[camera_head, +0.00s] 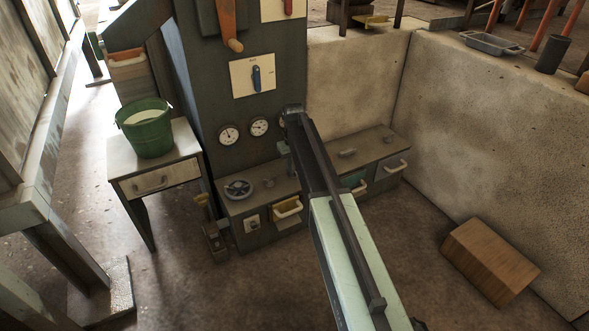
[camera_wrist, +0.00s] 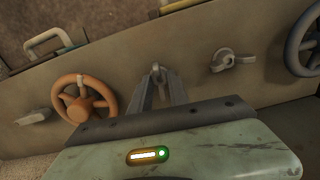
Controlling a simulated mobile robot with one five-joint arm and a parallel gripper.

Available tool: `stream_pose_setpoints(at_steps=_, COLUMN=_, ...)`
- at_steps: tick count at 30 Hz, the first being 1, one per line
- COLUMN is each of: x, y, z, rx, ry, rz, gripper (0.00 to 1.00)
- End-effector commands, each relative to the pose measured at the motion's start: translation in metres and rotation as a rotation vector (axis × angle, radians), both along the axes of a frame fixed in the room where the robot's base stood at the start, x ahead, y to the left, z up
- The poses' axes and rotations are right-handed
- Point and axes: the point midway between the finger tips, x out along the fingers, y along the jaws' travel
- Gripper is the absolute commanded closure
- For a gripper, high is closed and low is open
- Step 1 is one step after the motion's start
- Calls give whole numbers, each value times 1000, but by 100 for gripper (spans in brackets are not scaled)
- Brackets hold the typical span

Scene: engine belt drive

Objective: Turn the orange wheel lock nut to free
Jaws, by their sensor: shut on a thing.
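The orange wheel (camera_wrist: 85,98) lies on the bench top, left of my gripper in the wrist view. My arm hides it in the head view. My gripper (camera_wrist: 158,80) points down at the bench, with its fingers shut on a small grey lock nut (camera_wrist: 156,69) beside the orange wheel. Only the nut's top shows between the fingers, so its turn position is hard to tell. The orange wheel stands apart from the fingers. In the head view my gripper is mostly hidden behind my arm at the bench.
A grey winged nut (camera_wrist: 232,60) and a dark grey wheel (camera_wrist: 304,45) lie to the right in the wrist view. Another grey nut (camera_wrist: 33,117) is at far left. The head view shows an open yellow drawer (camera_head: 287,208), a green bucket (camera_head: 147,130) and a wooden box (camera_head: 490,262).

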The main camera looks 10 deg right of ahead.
Motion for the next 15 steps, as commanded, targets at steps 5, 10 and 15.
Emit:
stream_pose_setpoints(at_steps=5, x=3, y=0, z=0, rx=-1, ry=-8, rz=56, gripper=100)
stream_pose_setpoints(at_steps=10, x=3, y=0, z=0, rx=-1, ry=-8, rz=80, gripper=100)
stream_pose_setpoints(at_steps=15, x=3, y=0, z=0, rx=-1, ry=-8, rz=85, gripper=100)
